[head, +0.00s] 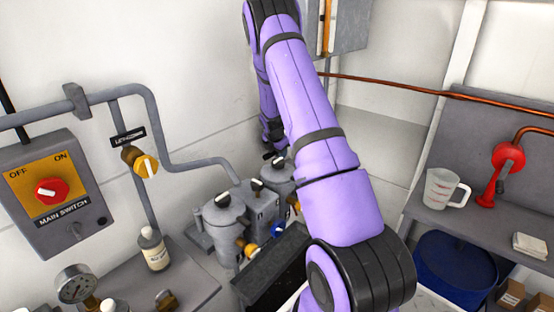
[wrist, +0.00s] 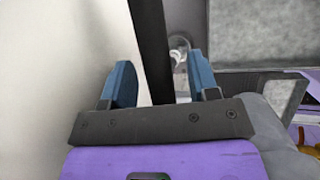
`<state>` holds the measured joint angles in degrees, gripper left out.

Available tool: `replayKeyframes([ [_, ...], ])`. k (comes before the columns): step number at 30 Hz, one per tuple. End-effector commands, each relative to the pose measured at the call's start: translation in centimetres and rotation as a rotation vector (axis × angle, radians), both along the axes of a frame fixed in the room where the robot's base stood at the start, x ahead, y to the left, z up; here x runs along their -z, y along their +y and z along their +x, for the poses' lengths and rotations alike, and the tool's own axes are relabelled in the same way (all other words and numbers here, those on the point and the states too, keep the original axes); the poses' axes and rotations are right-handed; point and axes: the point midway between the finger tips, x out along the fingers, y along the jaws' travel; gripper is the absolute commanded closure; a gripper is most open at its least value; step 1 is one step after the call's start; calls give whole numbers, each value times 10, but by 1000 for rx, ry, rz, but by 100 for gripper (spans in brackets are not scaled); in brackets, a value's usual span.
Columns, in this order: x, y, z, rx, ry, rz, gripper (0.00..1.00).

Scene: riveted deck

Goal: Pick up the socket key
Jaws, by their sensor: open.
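I cannot pick out the socket key for certain in either view. In the wrist view my gripper (wrist: 160,72) is open, its two blue fingers spread apart. A dark straight bar (wrist: 152,45) runs from the top edge down between the fingers; I cannot tell whether it touches them or what it belongs to. A small pale, rounded item (wrist: 180,48) shows beyond it, near the right finger, too unclear to name. In the head view my purple arm reaches toward the back wall, and its far end by the grey canisters is small and mostly hidden.
Grey lidded canisters (head: 224,222) stand beside a dark tray (head: 275,275). A white bottle (head: 153,249) and a gauge (head: 74,284) are at left, below the main switch box (head: 52,192). A measuring jug (head: 441,188) stands on the right shelf, above a blue drum (head: 455,268).

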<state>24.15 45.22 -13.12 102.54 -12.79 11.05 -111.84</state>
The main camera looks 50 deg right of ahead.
Motion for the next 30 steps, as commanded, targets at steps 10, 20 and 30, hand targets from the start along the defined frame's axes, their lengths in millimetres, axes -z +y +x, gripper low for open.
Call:
replayKeyframes([
  [10,0,0,0,0,0,0,100],
  [20,0,0,0,1,-1,0,100],
  [30,-19,-1,-4,1,-4,-1,100],
])
